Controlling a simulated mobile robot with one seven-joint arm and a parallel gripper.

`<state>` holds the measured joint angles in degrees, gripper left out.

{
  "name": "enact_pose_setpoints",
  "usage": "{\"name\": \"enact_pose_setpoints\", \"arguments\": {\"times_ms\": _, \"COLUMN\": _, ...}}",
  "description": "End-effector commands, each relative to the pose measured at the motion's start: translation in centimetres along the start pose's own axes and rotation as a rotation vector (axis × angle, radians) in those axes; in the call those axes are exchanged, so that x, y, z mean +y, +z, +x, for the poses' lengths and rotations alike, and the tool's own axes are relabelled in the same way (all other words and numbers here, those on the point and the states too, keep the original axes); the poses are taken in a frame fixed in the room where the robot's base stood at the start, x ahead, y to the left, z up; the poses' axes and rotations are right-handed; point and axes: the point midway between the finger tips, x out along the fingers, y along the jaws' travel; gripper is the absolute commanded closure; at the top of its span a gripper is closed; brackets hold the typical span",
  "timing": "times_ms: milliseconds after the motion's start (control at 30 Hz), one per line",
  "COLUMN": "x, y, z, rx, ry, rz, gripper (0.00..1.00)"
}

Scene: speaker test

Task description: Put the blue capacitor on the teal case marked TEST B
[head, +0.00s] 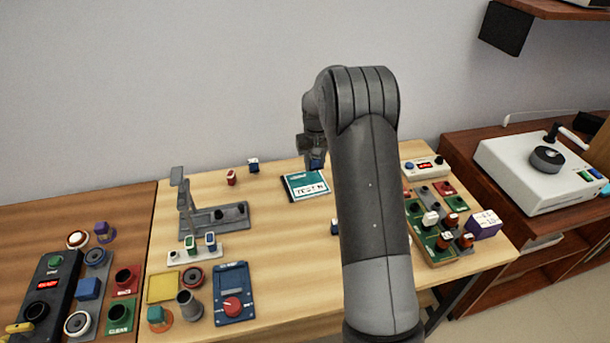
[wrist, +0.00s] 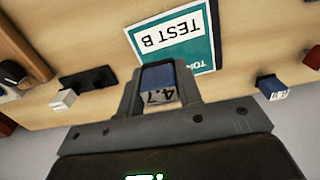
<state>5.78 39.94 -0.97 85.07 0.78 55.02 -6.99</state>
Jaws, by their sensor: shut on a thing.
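The teal case marked TEST B (head: 290,191) lies flat on the wooden table, with a white label on its face. In the wrist view the case (wrist: 211,53) is just beyond my fingertips. My gripper (head: 315,160) points down near the far edge of the case. In the wrist view my gripper (wrist: 158,80) is shut on a blue capacitor (wrist: 158,76), its pale face marked 4.7. The held capacitor (head: 317,164) shows small and dark in the head view. The gap between it and the case is hard to judge.
Another blue capacitor (head: 253,165) and a red one (head: 231,177) stand left of the case. A grey stand (head: 232,217) is at left, a blue meter (head: 234,294) in front. A green board (head: 438,250) with parts is at right. My arm hides the table's middle.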

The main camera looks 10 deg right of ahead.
Motion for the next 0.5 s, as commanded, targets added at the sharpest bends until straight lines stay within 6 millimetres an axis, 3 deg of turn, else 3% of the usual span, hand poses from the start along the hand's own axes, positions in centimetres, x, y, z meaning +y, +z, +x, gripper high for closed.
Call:
{"name": "enact_pose_setpoints", "arguments": {"times_ms": 200, "x": -2.5, "y": -1.7, "z": 1.8, "rx": 0.000, "ry": 0.000, "rz": 0.000, "gripper": 0.90}}
{"name": "enact_pose_setpoints", "arguments": {"times_ms": 367, "x": -2.8, "y": -1.9, "z": 2.6, "rx": -0.001, "ry": 0.000, "rz": 0.001, "gripper": 0.90}}
{"name": "enact_pose_setpoints", "arguments": {"times_ms": 500, "x": -2.7, "y": -1.8, "z": 4.7, "rx": -0.003, "ry": 0.000, "rz": 0.001, "gripper": 0.90}}
